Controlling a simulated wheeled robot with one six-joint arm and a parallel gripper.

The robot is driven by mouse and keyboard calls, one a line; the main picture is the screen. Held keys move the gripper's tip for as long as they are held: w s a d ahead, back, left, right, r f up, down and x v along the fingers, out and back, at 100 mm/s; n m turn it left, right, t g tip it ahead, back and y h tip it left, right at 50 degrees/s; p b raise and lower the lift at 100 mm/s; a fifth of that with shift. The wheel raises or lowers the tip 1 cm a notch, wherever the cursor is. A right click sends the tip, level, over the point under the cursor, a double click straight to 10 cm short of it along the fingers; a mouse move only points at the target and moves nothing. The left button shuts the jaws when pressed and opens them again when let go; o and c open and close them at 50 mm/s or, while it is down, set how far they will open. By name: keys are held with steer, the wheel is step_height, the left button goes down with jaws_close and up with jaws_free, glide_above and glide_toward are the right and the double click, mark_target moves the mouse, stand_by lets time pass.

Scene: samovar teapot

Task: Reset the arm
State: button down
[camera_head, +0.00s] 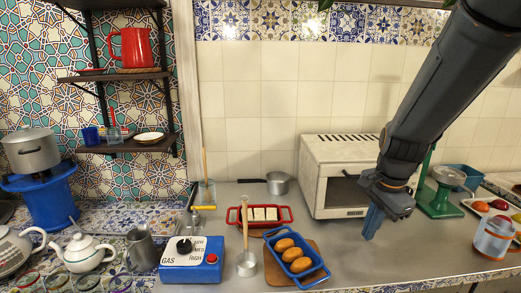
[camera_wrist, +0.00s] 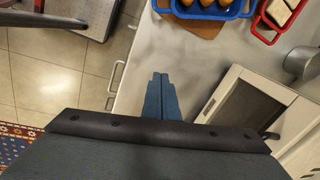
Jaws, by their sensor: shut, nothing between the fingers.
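My gripper (camera_head: 373,222) points down over the counter, in front of the white oven's right side, in the head view. Its blue fingers are shut with nothing between them; they also show together in the wrist view (camera_wrist: 160,84). My arm reaches in from the upper right. A white teapot (camera_head: 83,252) stands at the lower left on the tiled counter. A grey pot (camera_head: 31,150) sits on a blue stand (camera_head: 46,204) at the far left.
The white oven (camera_head: 330,170) stands behind my gripper. A blue tray (camera_head: 318,277) of brown rolls and a red tray (camera_head: 287,222) of white blocks lie left of it. A green scale (camera_head: 437,203) and a glass jar (camera_head: 492,238) stand to the right. Bare counter (camera_head: 400,252) lies around the fingers.

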steer(key=s+a+f+n, duration=0.2)
steer(key=s+a+n, duration=0.2)
steer(key=s+n, duration=0.2)
steer(key=s+a+f+n+g, duration=0.1)
steer(key=s+a+f+n, duration=0.2)
steer(key=s+n, duration=0.3)
steer(key=a+n, duration=0.1)
steer(key=n, duration=0.1)
steer(key=shift+s+a+n, duration=0.15)
steer(key=shift+s+n, duration=0.15)
